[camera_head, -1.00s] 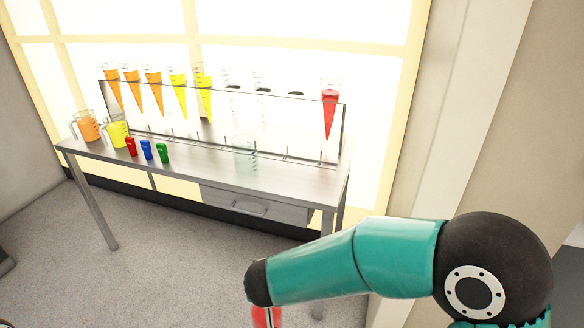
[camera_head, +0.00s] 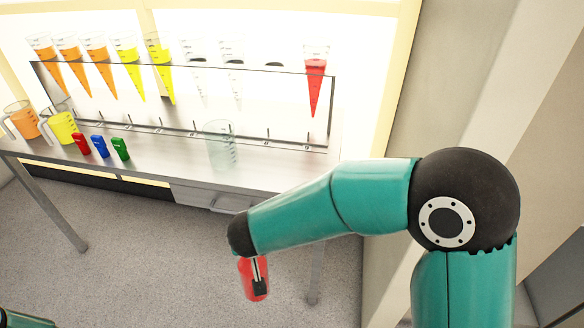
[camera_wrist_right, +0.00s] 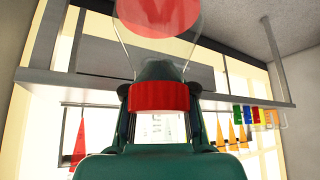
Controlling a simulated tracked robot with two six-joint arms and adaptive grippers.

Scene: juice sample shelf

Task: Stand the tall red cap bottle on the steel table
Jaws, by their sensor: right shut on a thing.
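The red cap bottle is held by my right gripper (camera_head: 259,272). In the head view the bottle (camera_head: 249,287) shows as a red shape below my wrist, in front of the steel table (camera_head: 268,172) and over the floor. In the right wrist view the red cap (camera_wrist_right: 160,96) sits between the two fingers, with the clear bottle body and its red part (camera_wrist_right: 158,14) beyond. The steel table also shows in the right wrist view (camera_wrist_right: 60,83), apart from the bottle. My left gripper is not in view.
On the table stand an orange jug (camera_head: 22,120), a yellow jug (camera_head: 62,127), small red (camera_head: 81,145), blue (camera_head: 100,146) and green (camera_head: 120,149) pieces, and an empty clear beaker (camera_head: 221,146). A rack (camera_head: 335,100) holds several cones behind. The table's right front is clear.

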